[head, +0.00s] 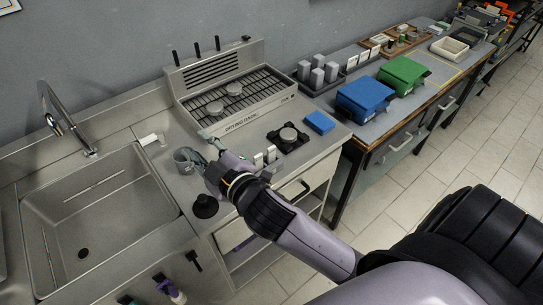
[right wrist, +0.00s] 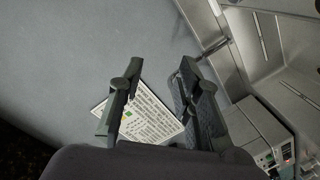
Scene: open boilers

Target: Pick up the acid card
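My right gripper (head: 201,147) is over the counter between the sink and the drying rack, beside a grey mug (head: 183,162). In the right wrist view its two dark fingers (right wrist: 160,78) are apart. A white printed card (right wrist: 150,118) with a small green and orange mark shows behind and between these fingers, tilted and partly hidden by them. I cannot tell whether it touches them, or read its text. Two small white upright cards (head: 265,156) stand on the counter to the right of the gripper; their print is too small to read. My left gripper is out of view.
The sink (head: 150,190) with its tap (head: 62,122) is at left. The drying rack (head: 235,98) stands behind the gripper. A black-based device (head: 288,138) and a blue block (head: 319,122) are to the right. A black round object (head: 205,206) sits near the front edge.

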